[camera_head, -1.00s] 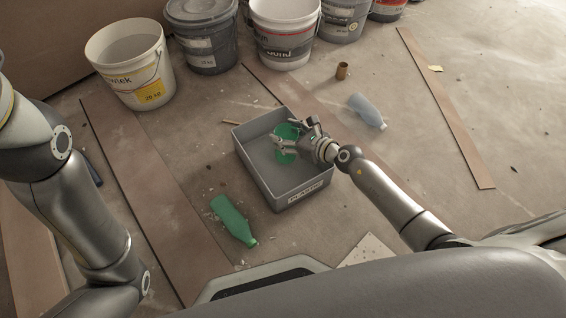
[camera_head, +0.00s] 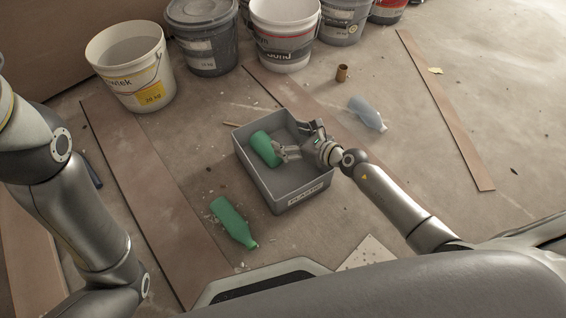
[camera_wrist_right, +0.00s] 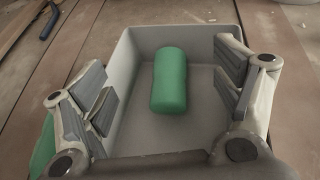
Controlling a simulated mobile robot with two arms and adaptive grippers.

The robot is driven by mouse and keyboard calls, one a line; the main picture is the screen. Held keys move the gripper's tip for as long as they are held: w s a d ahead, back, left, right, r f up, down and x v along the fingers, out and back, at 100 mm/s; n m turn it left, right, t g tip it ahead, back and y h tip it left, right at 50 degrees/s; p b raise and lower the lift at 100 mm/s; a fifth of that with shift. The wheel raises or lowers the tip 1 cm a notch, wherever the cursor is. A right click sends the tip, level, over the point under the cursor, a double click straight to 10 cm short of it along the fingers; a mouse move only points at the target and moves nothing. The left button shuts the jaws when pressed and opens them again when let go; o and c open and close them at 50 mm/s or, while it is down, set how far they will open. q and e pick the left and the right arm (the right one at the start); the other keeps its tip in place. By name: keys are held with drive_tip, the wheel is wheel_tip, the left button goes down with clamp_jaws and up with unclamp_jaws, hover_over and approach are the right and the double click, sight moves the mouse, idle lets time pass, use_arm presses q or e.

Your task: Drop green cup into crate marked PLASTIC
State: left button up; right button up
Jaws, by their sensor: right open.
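The green cup (camera_head: 266,149) lies on its side inside the grey crate (camera_head: 257,178), toward the crate's far left part. The crate has a PLASTIC label on its near wall. My right gripper (camera_head: 291,142) is open and empty over the crate, to the right of the cup. In the right wrist view the cup (camera_wrist_right: 169,80) lies on the crate floor between and beyond the spread fingers (camera_wrist_right: 172,98), apart from them. My left arm comes in at the left, but its gripper is out of view.
A green bottle (camera_head: 233,221) lies left of the crate and a clear bluish bottle (camera_head: 367,112) lies to its right. A small brown cup (camera_head: 342,72) stands behind. Buckets (camera_head: 131,68) line the back, and boards (camera_head: 150,185) lie on the floor.

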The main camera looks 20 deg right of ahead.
drive_tip(key=v, duration=1)
drive_tip(key=shift+s+d+r, duration=0.15)
drive_tip(key=shift+s, duration=0.15)
